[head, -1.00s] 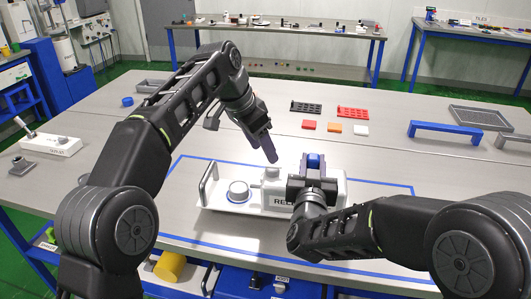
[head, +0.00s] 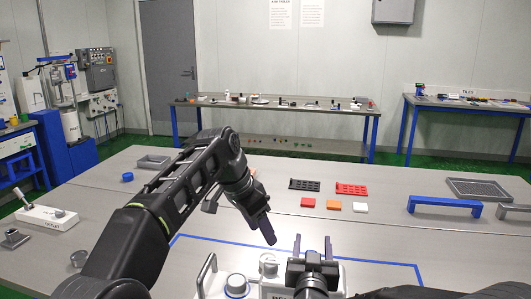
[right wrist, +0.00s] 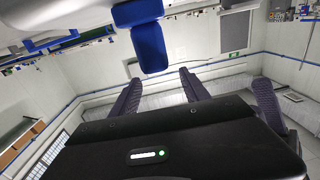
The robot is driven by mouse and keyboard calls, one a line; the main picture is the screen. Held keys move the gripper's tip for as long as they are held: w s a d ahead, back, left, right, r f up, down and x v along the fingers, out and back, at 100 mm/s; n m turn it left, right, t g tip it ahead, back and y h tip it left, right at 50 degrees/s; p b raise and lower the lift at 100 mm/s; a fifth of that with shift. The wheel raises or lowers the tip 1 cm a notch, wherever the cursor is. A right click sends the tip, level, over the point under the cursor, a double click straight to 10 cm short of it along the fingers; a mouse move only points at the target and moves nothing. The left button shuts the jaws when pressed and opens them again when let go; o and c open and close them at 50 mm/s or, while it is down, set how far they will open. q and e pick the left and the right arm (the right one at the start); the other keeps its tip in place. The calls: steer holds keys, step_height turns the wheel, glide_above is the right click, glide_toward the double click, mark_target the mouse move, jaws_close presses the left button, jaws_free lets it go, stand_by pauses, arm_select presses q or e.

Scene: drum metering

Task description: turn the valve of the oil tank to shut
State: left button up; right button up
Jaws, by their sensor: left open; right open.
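A white unit (head: 275,290) with partly visible lettering sits at the bottom edge of the head view, cut off by the frame. It has a round white knob with a blue ring (head: 237,285) and a second pale knob (head: 268,264). I cannot make out a part that is clearly the oil tank or its valve. My left gripper (head: 267,236) is open and empty, pointing down above and behind the unit. My right gripper (head: 313,246) is open, its fingers pointing up over the unit's right part. A blue block (right wrist: 142,35), unidentified, shows beyond the fingers in the right wrist view.
Red, orange and white tiles (head: 333,205) and dark and red racks (head: 304,185) lie behind the grippers. A blue arch handle (head: 445,206) and a grey tray (head: 480,189) are at right. A white device with a lever (head: 47,217) is at left. The bench's middle is mostly clear.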

steer(key=shift+s, duration=0.1)
steer(key=s+a, duration=0.2)
steer(key=s, duration=0.9)
steer(key=shift+s, duration=0.35)
